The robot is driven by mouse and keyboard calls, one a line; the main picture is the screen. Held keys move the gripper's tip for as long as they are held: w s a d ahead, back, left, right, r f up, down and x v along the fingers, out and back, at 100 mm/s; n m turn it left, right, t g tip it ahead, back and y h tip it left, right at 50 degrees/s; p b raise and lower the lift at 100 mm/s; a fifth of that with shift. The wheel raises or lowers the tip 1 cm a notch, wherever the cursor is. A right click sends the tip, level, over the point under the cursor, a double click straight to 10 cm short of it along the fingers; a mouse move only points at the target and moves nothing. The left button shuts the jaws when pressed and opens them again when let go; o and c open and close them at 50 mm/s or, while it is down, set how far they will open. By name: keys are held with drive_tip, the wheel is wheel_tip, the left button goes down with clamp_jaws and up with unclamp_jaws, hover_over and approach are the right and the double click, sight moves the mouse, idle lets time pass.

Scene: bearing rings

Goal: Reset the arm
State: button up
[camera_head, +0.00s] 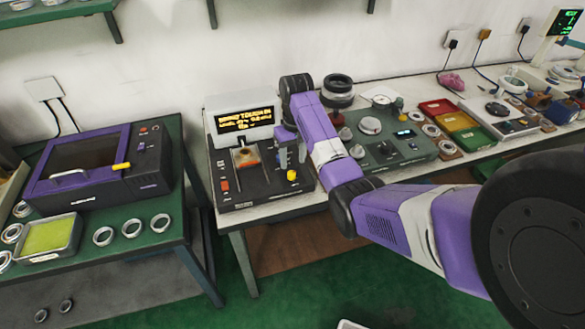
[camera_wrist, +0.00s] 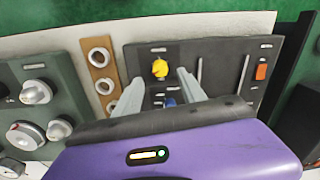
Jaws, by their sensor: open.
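My purple arm (camera_head: 405,215) reaches from the right across the front of the white bench. My gripper (camera_head: 292,158) hangs above the right part of a black control box (camera_head: 237,195) with a lit text display. In the wrist view my gripper (camera_wrist: 158,88) has its two grey fingers apart, with nothing held between them. A yellow knob (camera_wrist: 160,68) shows just beyond the fingertips, and it also shows in the head view (camera_head: 292,175). A blue part (camera_wrist: 171,102) lies between the fingers in the picture. Whether the fingers touch the box cannot be told.
A green-grey device with dials (camera_head: 392,150) stands right of the box. Red, yellow and green trays (camera_head: 452,122) sit farther right. A purple-black machine (camera_head: 100,165) and several metal rings (camera_head: 132,228) are on the green left table. A gap separates the tables.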

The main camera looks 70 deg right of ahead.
drive_tip(key=shift+r, duration=1.05)
drive_tip(key=shift+d, duration=0.1)
